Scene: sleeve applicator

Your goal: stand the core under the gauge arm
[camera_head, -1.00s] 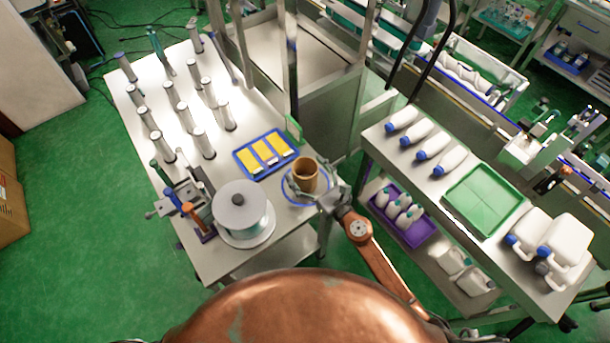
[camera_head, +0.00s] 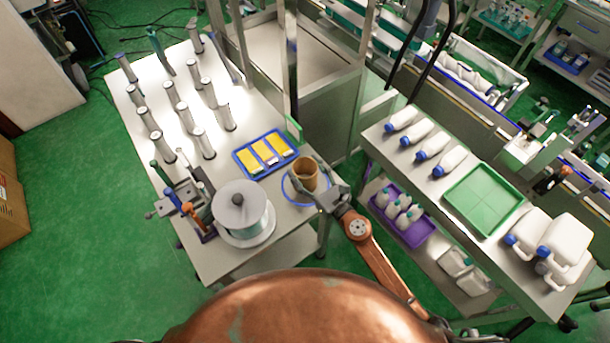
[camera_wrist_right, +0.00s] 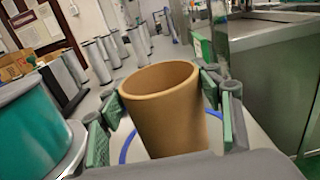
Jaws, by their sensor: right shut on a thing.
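The core, a brown open-topped tube (camera_head: 306,178), is at the front right corner of the left table, over a blue ring (camera_head: 287,195) marked there. My right gripper (camera_head: 318,180) is shut on it from the right. In the right wrist view the core (camera_wrist_right: 163,105) is between green finger pads, its open end up. Whether its base touches the table is hidden. I cannot pick out the gauge arm for certain; a green upright piece (camera_head: 294,130) stands at the table's right edge. My left gripper is not in view.
A teal roll (camera_head: 243,215) on a round plate is left of the core, beside a device with orange and blue handles (camera_head: 190,210). A blue tray of yellow cards (camera_head: 243,165) lies behind. Several grey posts (camera_head: 205,145) fill the table's back. A second table holds bottles (camera_head: 450,160).

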